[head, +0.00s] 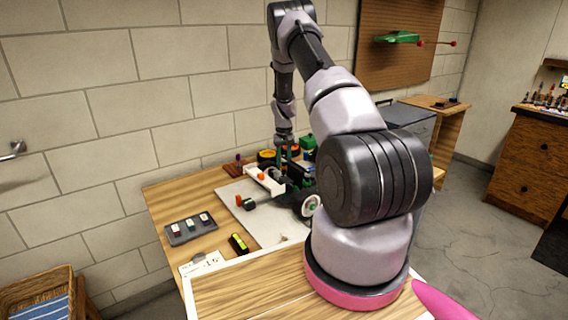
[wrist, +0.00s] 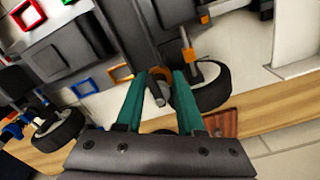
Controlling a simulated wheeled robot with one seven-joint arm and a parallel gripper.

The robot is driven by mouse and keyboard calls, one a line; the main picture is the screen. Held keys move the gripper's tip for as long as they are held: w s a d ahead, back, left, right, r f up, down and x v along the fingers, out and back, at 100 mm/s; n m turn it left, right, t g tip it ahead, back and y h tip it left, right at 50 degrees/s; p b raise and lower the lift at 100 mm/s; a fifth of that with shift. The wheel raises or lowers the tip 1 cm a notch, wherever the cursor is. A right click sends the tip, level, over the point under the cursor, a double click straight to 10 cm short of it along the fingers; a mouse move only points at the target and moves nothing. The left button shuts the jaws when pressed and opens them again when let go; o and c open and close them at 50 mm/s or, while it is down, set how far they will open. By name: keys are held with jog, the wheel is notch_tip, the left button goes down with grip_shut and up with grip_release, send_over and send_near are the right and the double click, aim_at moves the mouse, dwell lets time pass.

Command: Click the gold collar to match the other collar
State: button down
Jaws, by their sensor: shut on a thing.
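The racecar (head: 298,186) stands on a pale board on the wooden bench, partly hidden by my arm. My gripper (head: 287,153) reaches down at the car's far side. In the wrist view my green fingers (wrist: 160,77) straddle a gold-brown piece, which looks like the gold collar (wrist: 159,73), close to a dark wheel (wrist: 202,88). The fingers are shut on it, but its seating is hard to see. Another gold collar (wrist: 194,54) sits on a grey rod just right of the fingers. An orange-gold ring (wrist: 120,73) shows just left of the fingers.
A grey tray (head: 190,228) with small parts, a yellow-black tool (head: 238,243) and a paper sheet (head: 202,262) lie toward the bench's front. The brick wall is close behind the bench.

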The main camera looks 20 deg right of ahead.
jog(key=c, duration=0.5)
grip_release()
jog(key=shift+r, duration=0.1)
notch_tip(320, 180, up, 11)
jog(key=shift+f, duration=0.2)
